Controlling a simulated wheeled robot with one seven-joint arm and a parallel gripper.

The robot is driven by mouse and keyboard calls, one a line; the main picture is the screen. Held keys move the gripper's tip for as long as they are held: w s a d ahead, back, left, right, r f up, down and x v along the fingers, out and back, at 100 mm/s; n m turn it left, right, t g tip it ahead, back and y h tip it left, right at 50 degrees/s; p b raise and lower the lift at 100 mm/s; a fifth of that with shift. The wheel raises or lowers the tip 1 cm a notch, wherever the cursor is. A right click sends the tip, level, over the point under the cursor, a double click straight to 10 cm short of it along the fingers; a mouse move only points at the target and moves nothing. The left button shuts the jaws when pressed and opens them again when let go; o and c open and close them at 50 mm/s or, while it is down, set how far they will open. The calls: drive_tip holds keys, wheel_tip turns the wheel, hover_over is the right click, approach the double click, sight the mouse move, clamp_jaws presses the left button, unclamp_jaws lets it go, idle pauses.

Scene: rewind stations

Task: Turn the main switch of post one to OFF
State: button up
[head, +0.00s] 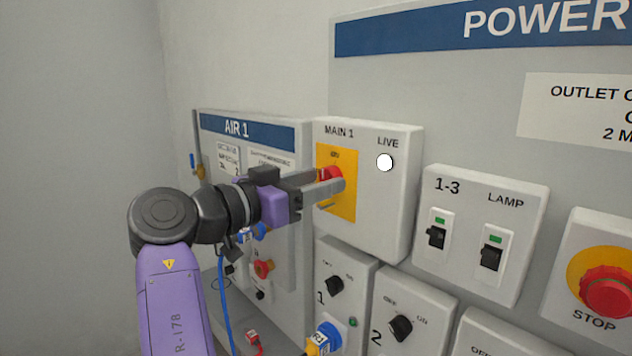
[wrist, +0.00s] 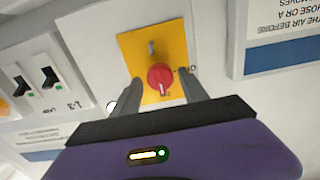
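The MAIN 1 box (head: 385,215) is on the wall in the head view. It has a yellow plate (head: 347,205) with a red rotary switch (head: 329,174). The switch also shows in the wrist view (wrist: 160,76), with a pale mark on its face. My gripper (head: 338,183) is at the plate with its fingers apart, one on each side of the red knob. In the wrist view, gaps seem to show between knob and fingers (wrist: 161,84); contact is unclear. The fingers hide part of the knob in the head view. The white LIVE lamp (head: 385,162) looks bright.
The AIR 1 panel (head: 302,160) is left of the box, with a blue hose (head: 222,300) below my arm. Black rotary switches (head: 334,286) sit under it. Lamp switches (head: 437,237) and a red STOP button (head: 607,292) are to the right.

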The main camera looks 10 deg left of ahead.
clamp_jaws()
drive_tip(key=shift+n, duration=0.3)
drive_tip(key=n+p, duration=0.2)
drive_tip(key=n, duration=0.2)
drive_tip(key=shift+r, duration=0.2)
drive_tip(key=n+p, duration=0.2)
drive_tip(key=n, duration=0.3)
drive_tip(key=shift+p, duration=0.4)
drive_tip(key=n+p, duration=0.3)
drive_tip(key=n, duration=0.1)
drive_tip(key=shift+r+n, duration=0.1)
drive_tip(key=shift+n, duration=0.2)
drive_tip(key=shift+a+n+p, duration=0.1)
drive_tip(key=shift+n+p, duration=1.55)
drive_tip(key=shift+n, duration=0.25)
drive_tip(key=shift+f, duration=0.2)
